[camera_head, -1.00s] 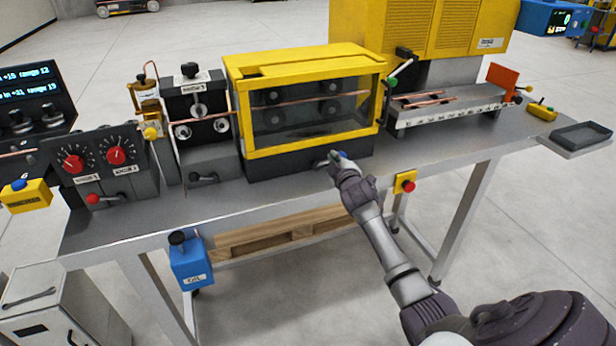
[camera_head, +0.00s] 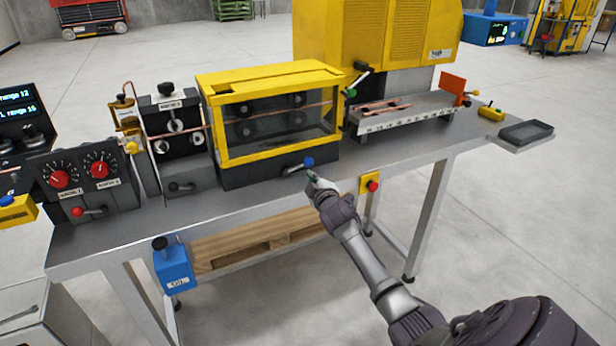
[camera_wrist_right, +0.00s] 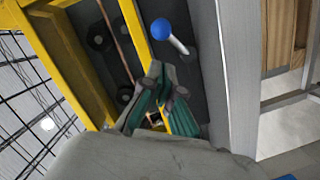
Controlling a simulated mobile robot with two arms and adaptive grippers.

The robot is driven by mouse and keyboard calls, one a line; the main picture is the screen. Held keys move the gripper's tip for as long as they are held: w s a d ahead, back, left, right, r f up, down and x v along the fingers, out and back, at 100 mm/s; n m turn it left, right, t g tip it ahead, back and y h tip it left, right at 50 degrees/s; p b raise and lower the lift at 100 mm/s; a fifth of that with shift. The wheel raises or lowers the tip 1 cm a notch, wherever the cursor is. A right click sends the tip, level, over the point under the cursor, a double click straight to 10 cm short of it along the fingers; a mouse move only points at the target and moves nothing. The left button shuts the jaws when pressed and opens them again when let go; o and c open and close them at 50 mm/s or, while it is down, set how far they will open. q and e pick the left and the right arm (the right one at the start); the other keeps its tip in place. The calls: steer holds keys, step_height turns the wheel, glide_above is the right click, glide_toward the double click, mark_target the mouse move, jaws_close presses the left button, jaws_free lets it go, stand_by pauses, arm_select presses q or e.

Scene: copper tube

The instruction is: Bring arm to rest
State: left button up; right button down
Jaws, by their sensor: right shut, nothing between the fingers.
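My right gripper (camera_head: 314,180) is shut and empty in the head view, just in front of and below a blue-knobbed lever (camera_head: 308,162) on the yellow-framed machine (camera_head: 222,164). The gripper and the lever knob look apart. In the right wrist view the closed fingers (camera_wrist_right: 160,75) show at the centre, with the blue knob (camera_wrist_right: 162,29) just beyond their tips. The right forearm reaches up from the lower right of the head view. My left gripper is in neither view.
The long grey bench (camera_head: 215,207) carries a dial box (camera_head: 80,180), a roller unit (camera_head: 176,131) and a cutting bed with copper pieces (camera_head: 400,115). A yellow box with a red button (camera_head: 373,186) sits on the front edge. A blue box (camera_head: 174,268) hangs below. Floor at right is clear.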

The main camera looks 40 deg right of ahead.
steer(key=s+a+f+m+g+y+b, duration=0.15)
steer(key=s+a+f, duration=0.45)
steer(key=f, duration=0.7)
steer(key=s+a+f+g+y, duration=0.1)
steer(key=s+a+f+g, duration=0.2)
steer(key=s+f, duration=0.75)
steer(key=s+a+f+m+g+y+b, duration=0.1)
steer(key=s+a+f+g+y, duration=0.25)
steer(key=f, duration=1.35)
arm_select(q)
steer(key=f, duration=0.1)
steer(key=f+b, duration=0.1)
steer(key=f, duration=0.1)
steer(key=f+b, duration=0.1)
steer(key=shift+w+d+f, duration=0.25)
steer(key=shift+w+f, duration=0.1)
arm_select(e)
steer(key=s+a+f+g, duration=0.2)
steer(key=s+a+f, duration=0.3)
steer(key=s, duration=0.8)
steer(key=s+a+f+m+g, duration=0.1)
steer(key=s+a+f, duration=0.5)
steer(key=s, duration=0.6)
steer(key=s+a+f+m+g, duration=0.1)
steer(key=s+a+f+g, duration=0.2)
steer(key=s, duration=1)
step_height(320, 180, down, 5)
steer(key=shift+s+a+r, duration=0.2)
steer(key=shift+s+a, duration=0.1)
steer(key=shift+a, duration=0.95)
